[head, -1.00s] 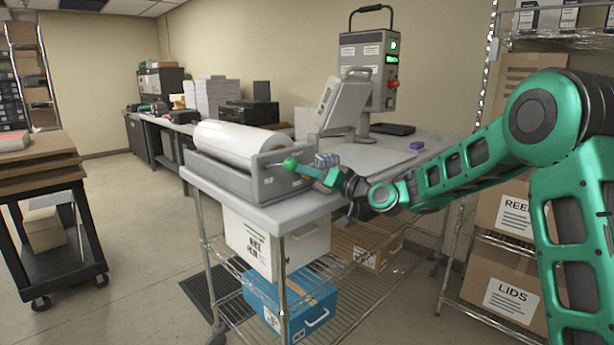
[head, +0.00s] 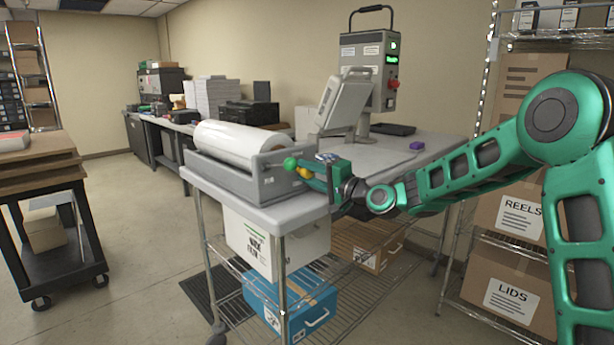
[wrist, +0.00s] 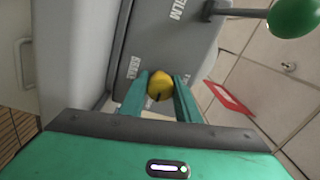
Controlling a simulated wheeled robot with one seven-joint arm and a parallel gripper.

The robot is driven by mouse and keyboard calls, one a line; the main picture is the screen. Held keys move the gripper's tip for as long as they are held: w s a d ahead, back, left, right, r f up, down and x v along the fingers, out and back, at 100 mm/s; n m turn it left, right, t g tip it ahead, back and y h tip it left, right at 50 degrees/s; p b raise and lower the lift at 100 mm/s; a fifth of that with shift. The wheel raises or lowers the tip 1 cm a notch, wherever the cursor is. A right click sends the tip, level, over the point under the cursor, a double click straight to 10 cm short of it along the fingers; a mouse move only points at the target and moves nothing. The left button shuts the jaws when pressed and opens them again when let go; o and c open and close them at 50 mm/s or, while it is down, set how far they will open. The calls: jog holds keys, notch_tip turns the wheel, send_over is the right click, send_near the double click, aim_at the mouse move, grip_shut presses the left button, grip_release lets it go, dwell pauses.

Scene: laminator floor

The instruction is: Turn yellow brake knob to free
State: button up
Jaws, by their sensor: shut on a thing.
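The yellow brake knob (wrist: 160,86) sits on the grey end panel of the film roll holder (head: 268,180). In the wrist view it lies between the tips of my gripper (wrist: 160,98), whose green fingers are closed on its two sides. A dark pointer mark shows on the knob's lower part. In the head view my gripper (head: 308,172) reaches the panel from the right, and a bit of yellow shows at its tips. Printed words, including "FILM", stand around the knob; the word the mark points to is hidden or unreadable.
A green ball handle (wrist: 294,17) on a grey rod stands out from the panel close to my gripper; it also shows in the head view (head: 290,164). A white film roll (head: 240,142) lies in the holder. A tilted grey screen (head: 343,98) stands behind on the table.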

jog(key=shift+w+d+f+m, duration=0.1)
jog(key=shift+w+d+m, duration=0.15)
jog(key=shift+d+m, duration=0.15)
jog(key=o, duration=1)
jog(key=shift+o, duration=0.2)
jog(key=shift+s+a, duration=0.1)
jog(key=shift+a, duration=0.1)
jog(key=v, duration=1)
jog(key=shift+s+d, duration=0.2)
jog(key=shift+d, duration=0.05)
jog(key=shift+f, duration=0.2)
